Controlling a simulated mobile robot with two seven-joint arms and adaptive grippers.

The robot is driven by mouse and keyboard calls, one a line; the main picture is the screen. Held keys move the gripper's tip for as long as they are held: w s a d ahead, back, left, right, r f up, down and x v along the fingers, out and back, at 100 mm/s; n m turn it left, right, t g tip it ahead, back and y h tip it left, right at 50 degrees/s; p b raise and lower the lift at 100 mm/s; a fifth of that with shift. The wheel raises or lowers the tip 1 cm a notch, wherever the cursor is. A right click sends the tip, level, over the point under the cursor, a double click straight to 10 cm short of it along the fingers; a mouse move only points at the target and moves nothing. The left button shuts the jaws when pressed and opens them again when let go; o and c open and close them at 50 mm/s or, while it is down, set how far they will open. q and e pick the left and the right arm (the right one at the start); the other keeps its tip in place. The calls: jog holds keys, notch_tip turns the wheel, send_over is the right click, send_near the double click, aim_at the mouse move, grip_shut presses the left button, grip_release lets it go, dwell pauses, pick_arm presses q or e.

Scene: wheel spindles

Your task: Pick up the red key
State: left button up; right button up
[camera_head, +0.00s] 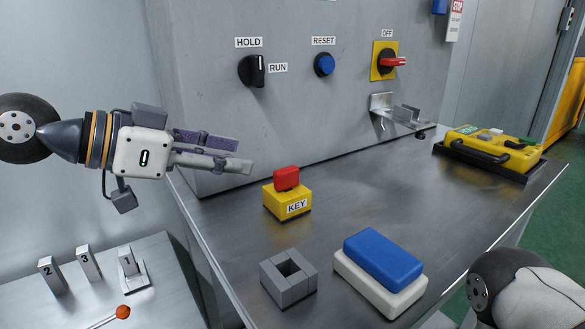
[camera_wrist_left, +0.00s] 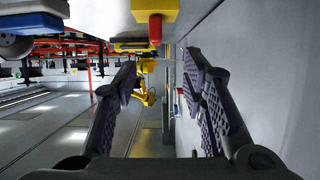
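The red key (camera_head: 287,178) stands in the top of a yellow block (camera_head: 273,202) labelled KEY on the metal table. My left gripper (camera_head: 240,166) is to the left of the key, above table height and apart from it, pointing right. The left wrist view shows its two fingers spread wide with nothing between them, so the gripper (camera_wrist_left: 161,72) is open and empty. In that view the red key (camera_wrist_left: 155,28) and its yellow block (camera_wrist_left: 155,8) show at the top, beyond the fingertips. My right gripper is out of view; only part of an arm shows at the lower right.
A grey square socket block (camera_head: 288,299) and a blue-topped white block (camera_head: 381,262) stand in front of the key. The panel wall (camera_head: 330,110) with knobs rises behind. A yellow case (camera_head: 490,148) lies far right. Numbered posts (camera_head: 87,264) stand lower left.

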aim_at(281, 170)
pick_arm(q)
jog(key=x, duration=1.1)
jog(key=shift+s+d+f, duration=0.1)
jog(key=shift+s+f, duration=0.1)
jog(key=shift+s, duration=0.2)
grip_shut()
